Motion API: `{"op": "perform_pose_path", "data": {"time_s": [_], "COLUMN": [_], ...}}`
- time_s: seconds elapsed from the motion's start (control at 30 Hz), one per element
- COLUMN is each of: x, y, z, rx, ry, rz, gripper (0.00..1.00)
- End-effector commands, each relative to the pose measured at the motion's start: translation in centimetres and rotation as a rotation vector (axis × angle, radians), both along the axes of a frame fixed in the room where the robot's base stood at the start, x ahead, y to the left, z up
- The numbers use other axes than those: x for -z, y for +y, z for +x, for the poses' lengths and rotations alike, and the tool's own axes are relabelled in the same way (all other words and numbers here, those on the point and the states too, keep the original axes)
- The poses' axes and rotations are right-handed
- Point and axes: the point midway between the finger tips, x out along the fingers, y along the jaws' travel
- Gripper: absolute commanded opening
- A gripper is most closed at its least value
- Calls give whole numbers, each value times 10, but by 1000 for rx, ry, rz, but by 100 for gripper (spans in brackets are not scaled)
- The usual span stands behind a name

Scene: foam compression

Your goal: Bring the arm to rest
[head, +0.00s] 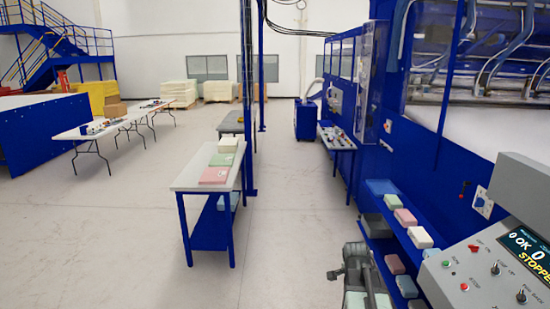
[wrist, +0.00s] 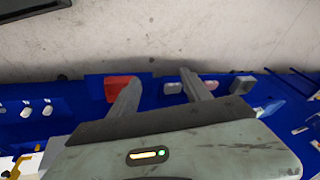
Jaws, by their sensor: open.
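My gripper shows in the wrist view (wrist: 161,77) with its two grey fingers spread apart, open, with nothing held between them. Beyond the fingers lies a blue shelf with small blocks on it. A pale block (wrist: 173,87) appears in the gap between the fingers, and a red block (wrist: 116,88) appears beside the left finger. In the head view, part of my grey arm (head: 358,262) stands at the bottom, right of centre, left of the blue shelves. The fingertips cannot be made out there.
Blue shelves (head: 377,226) at right carry pink (head: 405,217), white (head: 420,238) and grey blocks. A control panel (head: 484,262) at lower right reads "STOPPED". A grey-topped table (head: 190,178) with foam blocks stands left of centre. The floor between is clear.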

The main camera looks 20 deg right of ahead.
Motion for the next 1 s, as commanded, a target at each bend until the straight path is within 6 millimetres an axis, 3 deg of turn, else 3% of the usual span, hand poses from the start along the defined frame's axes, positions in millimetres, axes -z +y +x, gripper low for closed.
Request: {"op": "perform_pose_path", "data": {"time_s": [0.03,0.2,0.3,0.4,0.5,0.67,0.97,1.0], "x": [28,70,91,105,99,99,99,99], "y": [45,172,238,288,292,296,295,295], "z": [11,21,11,-14,-35,-47,-47,-47], "rx": [-103,-471,-708,-994,-1211,-1433,-1477,-1476], "ry": [22,118,185,272,341,395,400,399], "rz": [8,25,32,46,68,73,64,64], "gripper": [56,56,56,56,56,56,56,45]}}
